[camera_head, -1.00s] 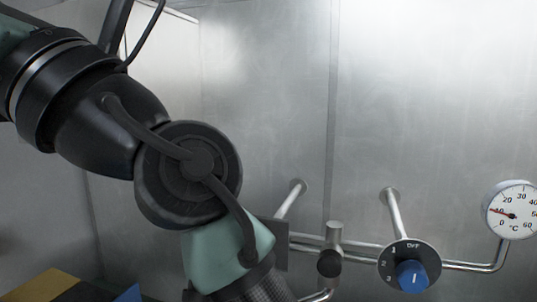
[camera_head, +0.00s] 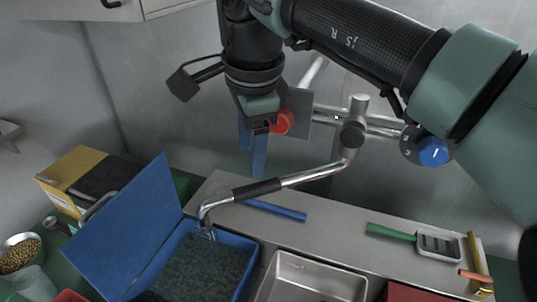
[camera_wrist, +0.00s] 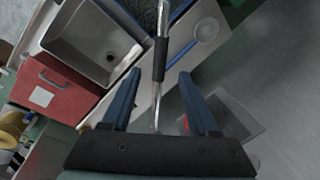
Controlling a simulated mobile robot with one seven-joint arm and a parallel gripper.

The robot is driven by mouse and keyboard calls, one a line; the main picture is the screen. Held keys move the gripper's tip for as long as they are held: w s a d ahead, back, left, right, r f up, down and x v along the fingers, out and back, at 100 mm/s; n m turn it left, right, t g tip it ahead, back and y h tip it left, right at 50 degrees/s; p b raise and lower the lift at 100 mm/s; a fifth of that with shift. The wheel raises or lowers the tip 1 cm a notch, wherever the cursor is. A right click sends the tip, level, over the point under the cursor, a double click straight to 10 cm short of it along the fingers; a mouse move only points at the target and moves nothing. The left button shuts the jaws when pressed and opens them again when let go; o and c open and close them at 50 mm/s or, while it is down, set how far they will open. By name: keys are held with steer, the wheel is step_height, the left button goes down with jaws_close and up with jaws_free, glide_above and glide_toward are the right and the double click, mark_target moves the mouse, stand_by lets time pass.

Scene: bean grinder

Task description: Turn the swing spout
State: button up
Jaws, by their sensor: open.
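The swing spout (camera_head: 295,180) is a chrome pipe with a black sleeve. It runs left from a wall valve, and its bent tip hangs over an open blue box. My gripper (camera_head: 252,160) is open, with blue fingers pointing down above and behind the sleeve in the head view. In the wrist view, the spout (camera_wrist: 161,25) runs between the two spread fingers of my gripper (camera_wrist: 158,74). The sleeve lies between the fingertips there, and I see no clear contact. The far end of the pipe is partly hidden by the gripper body.
A blue temperature knob (camera_head: 433,151) and a red knob (camera_head: 283,122) sit on the wall pipes. A blue box lid (camera_head: 130,230) stands open at left. A green-handled tool (camera_head: 390,232) lies on the ledge at right.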

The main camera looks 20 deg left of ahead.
mark_target(249, 188)
steer(key=f, duration=0.3)
steer(key=w+a+f+p, duration=0.1)
steer(key=f, duration=0.2)
steer(key=f+p, duration=0.1)
steer(key=f, duration=0.2)
steer(key=shift+w+a+f, duration=0.2)
steer(key=shift+f, duration=0.15)
steer(key=shift+c, duration=0.2)
jaws_close()
stand_by(0.7)
